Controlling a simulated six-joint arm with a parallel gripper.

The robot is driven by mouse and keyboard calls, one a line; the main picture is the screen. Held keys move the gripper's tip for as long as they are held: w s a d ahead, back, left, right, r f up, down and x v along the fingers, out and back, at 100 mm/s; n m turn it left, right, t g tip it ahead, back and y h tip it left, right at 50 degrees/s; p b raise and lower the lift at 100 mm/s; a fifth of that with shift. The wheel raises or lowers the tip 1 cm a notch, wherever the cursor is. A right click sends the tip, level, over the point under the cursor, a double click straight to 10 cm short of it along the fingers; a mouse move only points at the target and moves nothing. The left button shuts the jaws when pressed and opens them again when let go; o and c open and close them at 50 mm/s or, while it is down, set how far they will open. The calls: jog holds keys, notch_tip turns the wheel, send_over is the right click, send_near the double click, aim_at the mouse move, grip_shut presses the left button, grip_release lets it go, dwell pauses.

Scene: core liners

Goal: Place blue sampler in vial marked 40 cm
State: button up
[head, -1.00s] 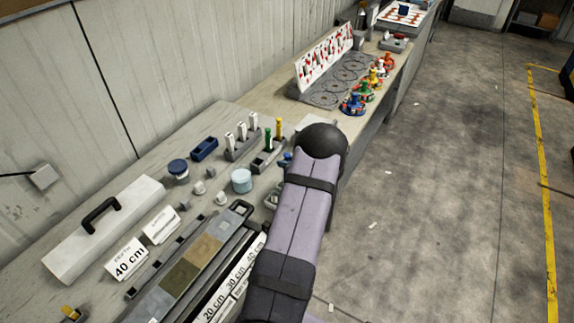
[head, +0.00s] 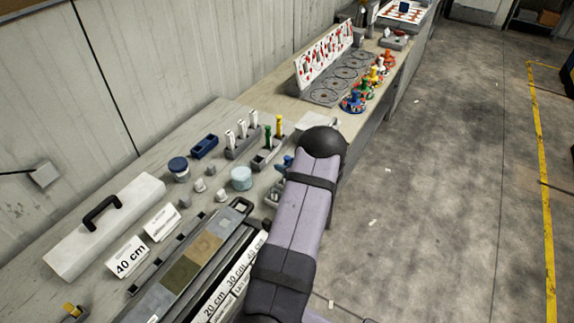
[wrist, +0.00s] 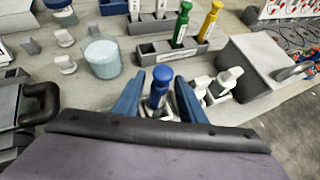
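The blue sampler (wrist: 158,90) stands upright with its blue cap up, between the two blue fingers of my gripper (wrist: 158,98) in the wrist view. The fingers are apart, with a small gap showing on each side of the cap. The sampler's lower end is hidden by my wrist. A depth card reading 40 cm (head: 128,262) stands on the bench. In the head view my arm hides most of my gripper.
A green sampler (wrist: 182,22) and a yellow sampler (wrist: 209,22) stand in a grey holder (wrist: 160,50) beyond my fingers. A pale blue jar (wrist: 103,58) is at left. White pieces (wrist: 222,84) sit close right of my gripper, before a grey block (wrist: 258,62). A core tray (head: 190,262) lies nearer.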

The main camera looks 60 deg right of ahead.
jog(key=shift+r, duration=0.15)
jog(key=shift+s, duration=0.1)
jog(key=b+v, duration=0.3)
jog(key=v, duration=0.9)
jog(key=shift+b, duration=0.4)
jog(key=shift+r, duration=0.1)
